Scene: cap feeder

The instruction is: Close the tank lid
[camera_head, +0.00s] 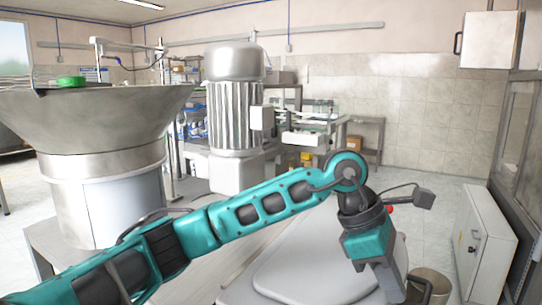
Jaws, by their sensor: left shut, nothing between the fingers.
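A pale grey flat panel with rounded corners, which looks like the tank lid (300,272), lies in the lower middle. My teal left arm crosses in front of it, and the bottom edge cuts it off. I cannot tell whether it is fully down or raised. My left gripper (395,288) points down at the lower right, over the panel's right side. It is shut and empty; its tips are near the picture's bottom edge, and I cannot tell whether they touch the panel. My right gripper is not in view.
A large metal feeder bowl (95,115) stands at left with a green cap (71,81) at its rim. A ribbed grey motor (234,112) stands behind my arm. A white cabinet (483,245) is at right. A small metal cylinder (432,283) stands beside my gripper. Tiled floor is open behind.

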